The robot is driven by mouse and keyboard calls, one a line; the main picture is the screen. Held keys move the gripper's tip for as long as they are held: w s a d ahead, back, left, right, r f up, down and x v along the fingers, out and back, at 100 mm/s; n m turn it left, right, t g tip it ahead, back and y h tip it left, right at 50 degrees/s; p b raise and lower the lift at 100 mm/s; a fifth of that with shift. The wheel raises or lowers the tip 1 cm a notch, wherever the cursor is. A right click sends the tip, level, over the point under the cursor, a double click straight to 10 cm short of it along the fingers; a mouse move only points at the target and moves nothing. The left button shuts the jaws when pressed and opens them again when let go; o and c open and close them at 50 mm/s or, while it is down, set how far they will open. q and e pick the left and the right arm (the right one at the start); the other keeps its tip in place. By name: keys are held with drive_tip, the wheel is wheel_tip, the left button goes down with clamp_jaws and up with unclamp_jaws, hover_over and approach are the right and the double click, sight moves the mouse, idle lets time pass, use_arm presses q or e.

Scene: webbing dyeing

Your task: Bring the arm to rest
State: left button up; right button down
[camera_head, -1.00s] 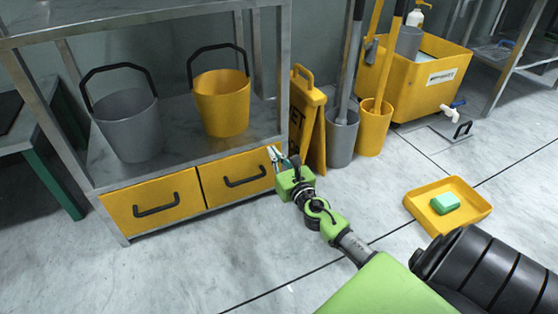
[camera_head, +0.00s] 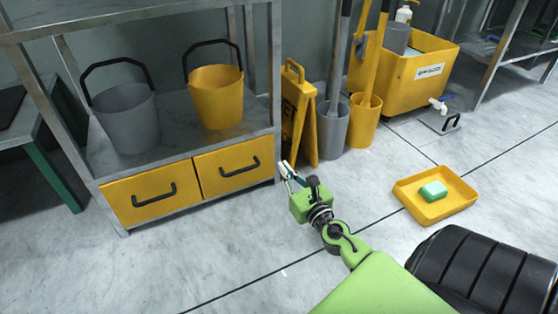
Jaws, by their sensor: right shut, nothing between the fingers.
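My right gripper (camera_head: 287,170) is on the green arm that comes in from the bottom right. It is shut and empty, in the air just right of the metal shelf's front corner post, apart from the drawers. The right yellow drawer (camera_head: 231,171) and the left yellow drawer (camera_head: 150,202) both look shut, each with a black handle. My left gripper is not in view.
A metal shelf (camera_head: 180,141) holds a grey bucket (camera_head: 127,117) and a yellow bucket (camera_head: 217,99). A yellow floor sign (camera_head: 303,118) stands beside it.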

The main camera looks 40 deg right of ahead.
drive_tip(key=shift+s+a, duration=0.15)
drive_tip(key=shift+s, duration=0.5)
